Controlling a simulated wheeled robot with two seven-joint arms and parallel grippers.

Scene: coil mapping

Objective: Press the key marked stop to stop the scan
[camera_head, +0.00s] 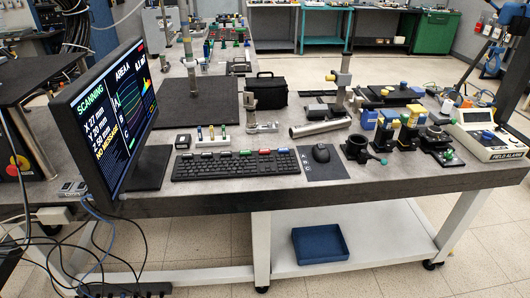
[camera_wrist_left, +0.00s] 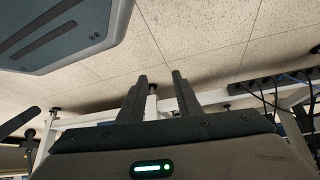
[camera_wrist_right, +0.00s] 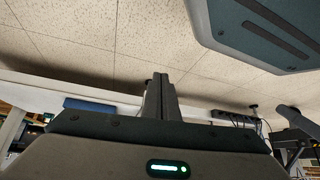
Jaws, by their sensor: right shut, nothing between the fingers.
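In the head view a black keyboard (camera_head: 235,166) lies on the table behind the front edge. Several larger caps stand along its back edge, among them a red cap (camera_head: 265,152). Their markings are too small to read, so I cannot tell which one says stop. The monitor (camera_head: 112,118) at the left shows SCANNING, position values in mm and a plot with AREA A. Neither gripper shows in the head view. My left gripper (camera_wrist_left: 158,76) is open and empty in the left wrist view. My right gripper (camera_wrist_right: 160,76) is shut and empty in the right wrist view. Both point over the floor.
A field alarm box (camera_head: 487,140) is at the table's right. A blue bin (camera_head: 320,244) sits on the lower shelf. Cables hang at the left.

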